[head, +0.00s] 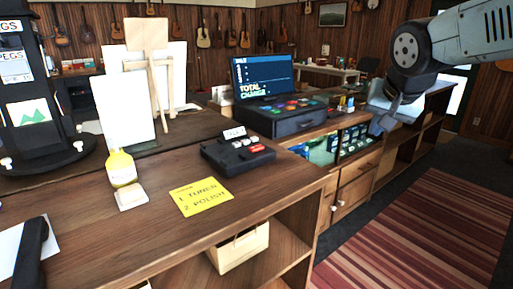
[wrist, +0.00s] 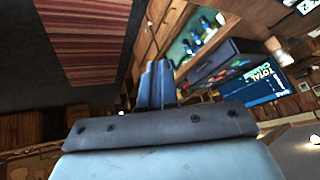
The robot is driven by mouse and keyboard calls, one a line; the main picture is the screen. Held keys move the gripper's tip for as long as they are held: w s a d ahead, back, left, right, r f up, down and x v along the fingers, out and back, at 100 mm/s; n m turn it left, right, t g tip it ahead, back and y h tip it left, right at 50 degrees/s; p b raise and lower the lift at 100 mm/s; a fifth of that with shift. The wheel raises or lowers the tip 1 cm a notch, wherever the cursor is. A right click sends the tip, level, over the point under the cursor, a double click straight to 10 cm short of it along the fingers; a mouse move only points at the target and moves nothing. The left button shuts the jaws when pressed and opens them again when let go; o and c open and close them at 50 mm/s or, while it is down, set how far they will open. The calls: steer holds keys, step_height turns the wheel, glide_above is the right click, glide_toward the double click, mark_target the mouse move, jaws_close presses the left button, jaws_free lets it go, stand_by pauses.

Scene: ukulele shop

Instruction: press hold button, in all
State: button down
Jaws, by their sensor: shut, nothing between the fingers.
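A black desk unit (head: 238,155) lies on the wooden counter in the head view, with a red button (head: 256,149), other small controls and a small white sign (head: 234,132) on its back edge. The lettering is too small to read, so I cannot tell which control is the hold button. My gripper (head: 382,122) is at the right, in the air beyond the counter's right end, well apart from the unit. In the wrist view my gripper (wrist: 157,78) shows its fingers together and empty. The unit is not recognisable there.
A black handset-like object (head: 32,250) is at the left front. A till with a screen (head: 263,76) stands behind. A striped rug (head: 420,235) covers open floor at right.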

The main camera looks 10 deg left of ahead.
steer(key=w+a+y, duration=0.1)
steer(key=w+a, duration=0.6)
steer(key=a, duration=0.6)
steer(key=m+t+y, duration=0.1)
steer(key=m+y, duration=0.1)
glide_above(258, 148)
steer(key=shift+w+a, duration=0.15)
steer(key=shift+w, duration=0.05)
steer(key=shift+f, duration=0.15)
steer(key=shift+f, duration=4.35)
steer(key=shift+f, duration=0.8)
steer(key=shift+r, duration=0.9)
steer(key=shift+r, duration=2.5)
